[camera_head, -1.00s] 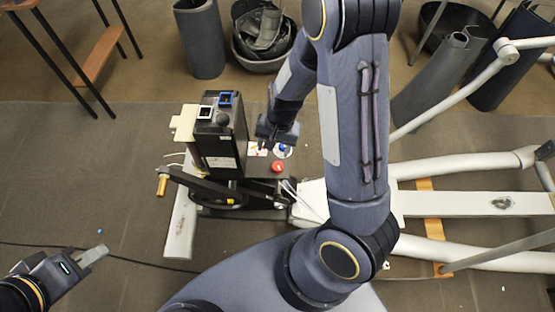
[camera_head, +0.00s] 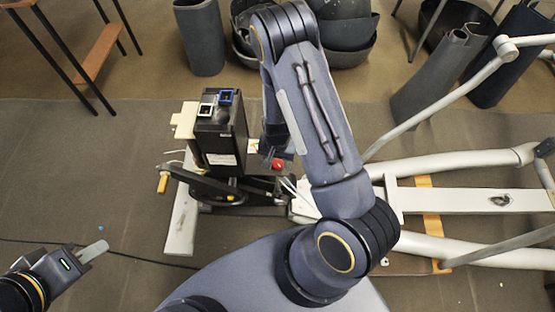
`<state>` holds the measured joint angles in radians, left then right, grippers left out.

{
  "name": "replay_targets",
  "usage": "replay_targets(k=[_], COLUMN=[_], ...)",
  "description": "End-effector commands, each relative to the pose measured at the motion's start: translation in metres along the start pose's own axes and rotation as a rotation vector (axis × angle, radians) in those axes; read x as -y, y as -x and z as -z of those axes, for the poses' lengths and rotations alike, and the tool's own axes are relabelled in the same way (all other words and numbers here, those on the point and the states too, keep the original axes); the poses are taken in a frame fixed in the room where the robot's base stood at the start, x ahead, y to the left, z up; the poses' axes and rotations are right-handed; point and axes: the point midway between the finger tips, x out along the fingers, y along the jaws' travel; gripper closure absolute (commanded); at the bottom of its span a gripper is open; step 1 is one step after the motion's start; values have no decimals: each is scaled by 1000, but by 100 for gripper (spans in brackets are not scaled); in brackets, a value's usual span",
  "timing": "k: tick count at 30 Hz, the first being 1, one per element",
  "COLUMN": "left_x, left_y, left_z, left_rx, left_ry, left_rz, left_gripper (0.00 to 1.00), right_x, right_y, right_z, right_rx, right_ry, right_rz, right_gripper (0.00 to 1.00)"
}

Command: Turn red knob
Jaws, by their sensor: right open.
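The red knob (camera_head: 277,164) is a small round cap on the dark machine (camera_head: 221,140), to the right of its tall black housing. My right gripper (camera_head: 275,154) hangs just beside the knob, at its upper edge in the picture. Its jaws are open, but my own arm hides much of them. I cannot tell whether a finger touches the knob. My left gripper (camera_head: 92,251) is at the lower left, well away from the machine.
A pale elliptical trainer frame (camera_head: 450,203) fills the right side. Dark bins (camera_head: 200,40) stand at the back, and a wooden-runged rack (camera_head: 97,55) is at the upper left. The left floor (camera_head: 70,170) is mostly clear, with a thin cable crossing it.

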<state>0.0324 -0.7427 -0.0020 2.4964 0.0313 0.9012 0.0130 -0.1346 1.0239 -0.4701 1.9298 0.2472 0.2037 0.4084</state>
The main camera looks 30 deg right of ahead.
Motion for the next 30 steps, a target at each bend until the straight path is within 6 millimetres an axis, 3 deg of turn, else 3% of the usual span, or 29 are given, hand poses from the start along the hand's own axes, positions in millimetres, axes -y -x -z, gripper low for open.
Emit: replay_targets(k=[6,16,30], left_x=[0,0,2], left_y=[0,0,-6], left_z=[0,0,-3], left_rx=[0,0,0], left_ry=[0,0,0], left_rz=[0,0,0], left_gripper=[71,71,71], right_x=[0,0,0], right_y=[0,0,-1], right_z=[0,0,0], right_rx=[0,0,-1], right_ry=[0,0,-142], right_rz=[0,0,0], right_gripper=[44,86,86])
